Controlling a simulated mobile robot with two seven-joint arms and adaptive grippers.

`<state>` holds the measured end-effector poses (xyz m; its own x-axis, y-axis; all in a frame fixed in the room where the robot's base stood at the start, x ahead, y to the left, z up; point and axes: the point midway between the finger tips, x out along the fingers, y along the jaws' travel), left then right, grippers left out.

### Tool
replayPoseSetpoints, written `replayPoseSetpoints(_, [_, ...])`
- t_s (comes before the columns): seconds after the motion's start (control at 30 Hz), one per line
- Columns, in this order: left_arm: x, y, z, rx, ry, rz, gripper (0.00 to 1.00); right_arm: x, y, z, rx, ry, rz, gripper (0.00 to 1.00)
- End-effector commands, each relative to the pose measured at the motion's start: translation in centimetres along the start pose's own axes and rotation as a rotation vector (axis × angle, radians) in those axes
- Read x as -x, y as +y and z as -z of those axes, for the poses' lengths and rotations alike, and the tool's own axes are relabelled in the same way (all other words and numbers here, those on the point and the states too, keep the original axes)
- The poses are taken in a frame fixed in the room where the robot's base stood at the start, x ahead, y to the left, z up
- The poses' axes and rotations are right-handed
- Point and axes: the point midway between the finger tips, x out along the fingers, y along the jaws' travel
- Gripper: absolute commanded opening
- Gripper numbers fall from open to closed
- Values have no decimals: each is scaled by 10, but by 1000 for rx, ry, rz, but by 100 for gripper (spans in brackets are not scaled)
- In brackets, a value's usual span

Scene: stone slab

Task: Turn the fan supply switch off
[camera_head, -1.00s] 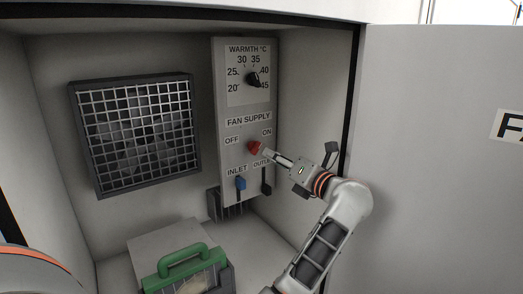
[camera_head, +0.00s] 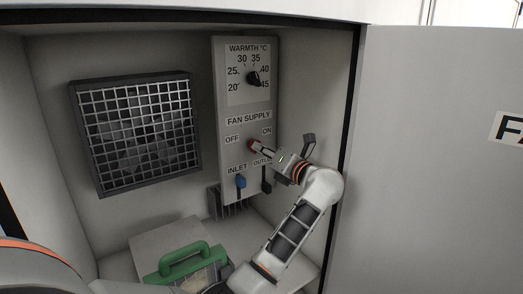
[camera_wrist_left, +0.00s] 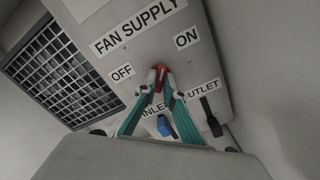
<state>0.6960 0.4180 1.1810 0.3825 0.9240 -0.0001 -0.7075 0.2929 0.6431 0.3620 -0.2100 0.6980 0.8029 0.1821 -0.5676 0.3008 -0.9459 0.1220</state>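The red fan supply switch (camera_head: 252,145) sits on the grey control panel (camera_head: 230,107), between the OFF label (camera_head: 232,139) and the ON label (camera_head: 266,131). It also shows in the left wrist view (camera_wrist_left: 160,70). My left gripper (camera_head: 261,149) reaches it from the lower right. In the left wrist view the teal-linked fingers of the left gripper (camera_wrist_left: 160,87) converge closely on the red switch, one tip on each side. They partly hide it, so its exact setting is hard to tell. My right gripper is not in view.
A black warmth dial (camera_head: 253,78) is above; a blue inlet lever (camera_head: 241,181) and a dark outlet lever (camera_head: 266,186) are just below. A fan grille (camera_head: 137,130) is on the back wall. A green-handled box (camera_head: 184,259) stands below. The open door (camera_head: 430,160) is at right.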

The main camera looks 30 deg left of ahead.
Motion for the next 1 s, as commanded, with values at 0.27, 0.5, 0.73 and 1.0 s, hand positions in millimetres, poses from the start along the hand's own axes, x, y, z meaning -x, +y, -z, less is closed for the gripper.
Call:
replayPoseSetpoints(0.27, [0, -1, 1, 13, 0, 1, 0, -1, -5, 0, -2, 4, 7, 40])
replayPoseSetpoints(0.5, [1, -3, 3, 108, 1, 1, 0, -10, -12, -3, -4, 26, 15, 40])
replayPoseSetpoints(0.73, [1, -6, 6, 290, 2, 2, 0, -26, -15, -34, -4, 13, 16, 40])
replayPoseSetpoints(1.0, [0, -7, 6, 544, 3, 3, 0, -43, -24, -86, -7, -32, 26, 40])
